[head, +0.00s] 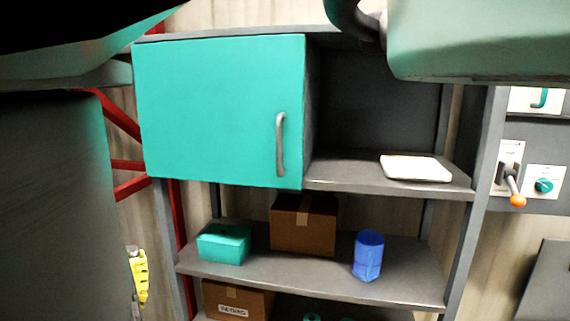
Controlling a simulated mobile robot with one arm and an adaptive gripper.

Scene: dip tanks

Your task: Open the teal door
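The teal door (215,110) is the flat front of a box-like cabinet in the upper left of the grey shelving unit. It looks shut, its face flush with the cabinet front. A grey vertical bar handle (281,145) is on its right side, towards the lower edge. The cabinet's dark right side wall shows next to it, and its inside is hidden. I cannot make out my gripper in the head view.
The upper shelf (340,178) holds a white flat item (415,168). Below are a teal box (223,244), a brown carton (303,225) and a blue container (368,256). Large, close shapes block both upper corners and the left side. An orange-tipped lever (514,190) is at right.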

